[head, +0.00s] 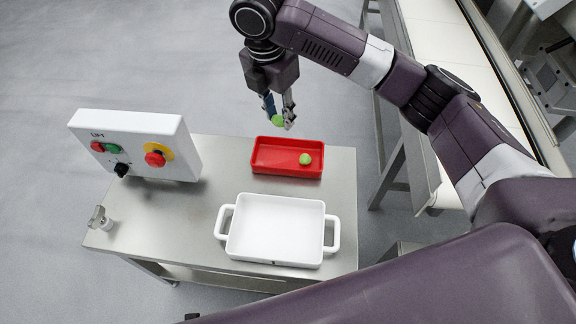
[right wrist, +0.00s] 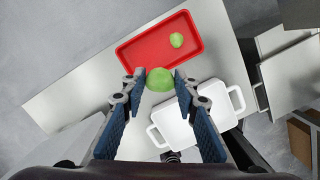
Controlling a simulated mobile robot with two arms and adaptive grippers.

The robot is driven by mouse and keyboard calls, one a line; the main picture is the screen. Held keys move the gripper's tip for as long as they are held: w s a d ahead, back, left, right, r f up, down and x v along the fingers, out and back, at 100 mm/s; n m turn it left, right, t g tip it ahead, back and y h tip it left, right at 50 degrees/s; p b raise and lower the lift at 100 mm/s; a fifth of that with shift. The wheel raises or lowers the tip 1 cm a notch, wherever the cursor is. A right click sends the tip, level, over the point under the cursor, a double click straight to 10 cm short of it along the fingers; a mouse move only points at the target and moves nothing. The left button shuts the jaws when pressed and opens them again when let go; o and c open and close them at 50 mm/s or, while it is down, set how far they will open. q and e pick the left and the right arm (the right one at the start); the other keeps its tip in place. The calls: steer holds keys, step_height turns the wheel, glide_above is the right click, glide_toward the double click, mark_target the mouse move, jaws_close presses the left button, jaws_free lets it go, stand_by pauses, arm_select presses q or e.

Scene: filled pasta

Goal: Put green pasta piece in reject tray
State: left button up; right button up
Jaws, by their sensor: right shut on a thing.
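My right gripper (head: 279,112) is shut on a green pasta piece (head: 278,120) and holds it in the air, above the far side of the table. In the right wrist view the held green pasta piece (right wrist: 160,80) sits between the two fingertips (right wrist: 154,78). The red tray (head: 262,164) lies on the table, below the gripper in the head view. A second green pasta piece (head: 305,159) lies inside the red tray at its right part; it also shows in the right wrist view (right wrist: 177,40). My left gripper is not in view.
A white two-handled dish (head: 275,228) stands on the metal table (head: 180,232) in front of the red tray and looks empty. A control box (head: 140,143) with buttons stands at the table's left. A conveyor (head: 450,50) runs at the right.

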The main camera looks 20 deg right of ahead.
steer(key=w+a+r+n+b, duration=0.1)
steer(key=w+n+b, duration=0.1)
steer(key=w+n, duration=0.15)
steer(key=n+b, duration=0.3)
steer(key=b, duration=0.1)
glide_above(273, 158)
steer(key=shift+y, duration=0.4)
steer(key=f, duration=1.4)
steer(key=shift+s+a+f, duration=0.1)
steer(key=shift+s+f, duration=0.05)
steer(key=shift+s, duration=0.05)
steer(key=shift+t, duration=0.3)
steer(key=shift+f+b, duration=0.45)
steer(key=shift+f, duration=1.95)
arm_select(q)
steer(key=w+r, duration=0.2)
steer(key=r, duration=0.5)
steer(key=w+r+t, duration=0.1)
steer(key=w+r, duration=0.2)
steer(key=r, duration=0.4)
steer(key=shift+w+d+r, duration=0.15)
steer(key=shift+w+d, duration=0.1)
arm_select(e)
steer(key=o, duration=0.5)
steer(key=shift+c, duration=0.2)
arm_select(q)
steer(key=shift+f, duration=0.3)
